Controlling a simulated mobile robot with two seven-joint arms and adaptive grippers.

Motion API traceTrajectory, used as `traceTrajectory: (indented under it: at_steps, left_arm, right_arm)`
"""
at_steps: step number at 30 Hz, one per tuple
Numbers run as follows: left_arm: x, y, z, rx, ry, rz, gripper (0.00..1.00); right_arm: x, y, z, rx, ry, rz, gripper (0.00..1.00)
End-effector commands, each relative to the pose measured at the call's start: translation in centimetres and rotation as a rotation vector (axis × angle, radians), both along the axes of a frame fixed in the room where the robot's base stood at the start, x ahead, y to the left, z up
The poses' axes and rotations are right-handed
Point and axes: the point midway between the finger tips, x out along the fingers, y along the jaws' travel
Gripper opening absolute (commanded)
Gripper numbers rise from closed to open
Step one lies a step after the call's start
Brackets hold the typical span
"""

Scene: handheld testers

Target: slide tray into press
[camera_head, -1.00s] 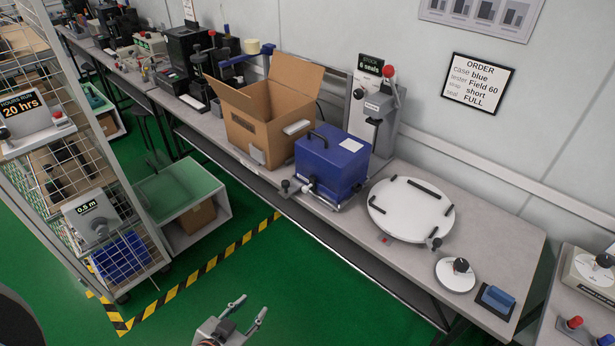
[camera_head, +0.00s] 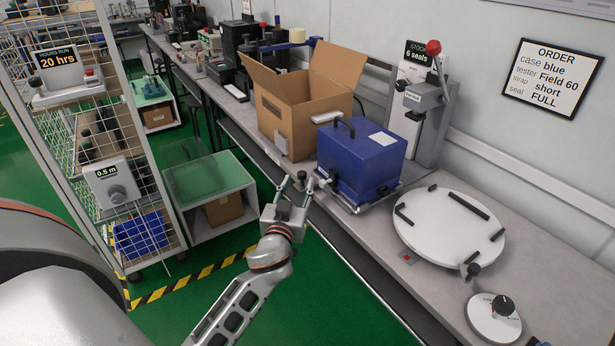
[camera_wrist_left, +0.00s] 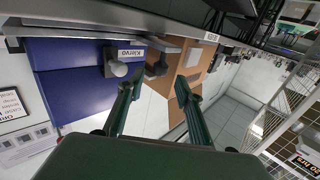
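The blue case (camera_head: 362,165) with a black top handle stands upright in a metal tray (camera_head: 372,201) at the bench's front edge. The case also shows in the wrist view (camera_wrist_left: 70,90). The grey lever press (camera_head: 428,110) with a red knob stands behind it against the wall, apart from the case. My left gripper (camera_head: 301,186) is at the bench edge, just left of the tray's front knobs. In the wrist view its two fingers (camera_wrist_left: 158,85) are apart, with a grey knob (camera_wrist_left: 118,68) near the tips; I cannot tell whether they touch. My right gripper is not in view.
An open cardboard box (camera_head: 293,125) stands left of the case. A round white turntable (camera_head: 450,227) and a dial (camera_head: 495,316) sit to the right. A wire rack (camera_head: 85,130) and a glass-topped cabinet (camera_head: 210,185) stand left. Green floor is free below the bench.

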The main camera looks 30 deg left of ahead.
Motion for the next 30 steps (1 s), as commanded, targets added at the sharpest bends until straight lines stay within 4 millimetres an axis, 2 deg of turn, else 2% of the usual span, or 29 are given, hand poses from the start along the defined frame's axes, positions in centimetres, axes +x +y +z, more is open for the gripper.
traceTrajectory:
  at_steps: [3,9,14,21,22,26,30]
  left_arm:
    - [1.9,0.8,0.1,0.004,0.000,0.000,0.35]
    - [4.2,1.7,0.0,0.001,0.002,-0.002,0.35]
    - [5.0,2.0,-0.1,0.000,0.002,-0.001,0.35]
    - [5.1,2.1,-0.1,0.000,0.002,-0.001,0.35]
    - [5.0,2.1,-0.1,0.000,0.003,-0.001,0.33]
    - [5.0,2.1,-0.1,0.000,0.003,-0.001,0.00]
    - [5.0,2.0,-0.1,0.000,0.003,-0.001,0.00]
  right_arm:
    - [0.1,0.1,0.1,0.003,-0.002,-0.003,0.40]
    - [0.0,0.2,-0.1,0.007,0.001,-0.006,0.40]
    - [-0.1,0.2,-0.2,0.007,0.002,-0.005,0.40]
    - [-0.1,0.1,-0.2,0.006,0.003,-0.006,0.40]
    - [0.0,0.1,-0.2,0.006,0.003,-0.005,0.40]
    - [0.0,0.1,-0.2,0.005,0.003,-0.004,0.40]
    - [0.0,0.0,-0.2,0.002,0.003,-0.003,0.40]
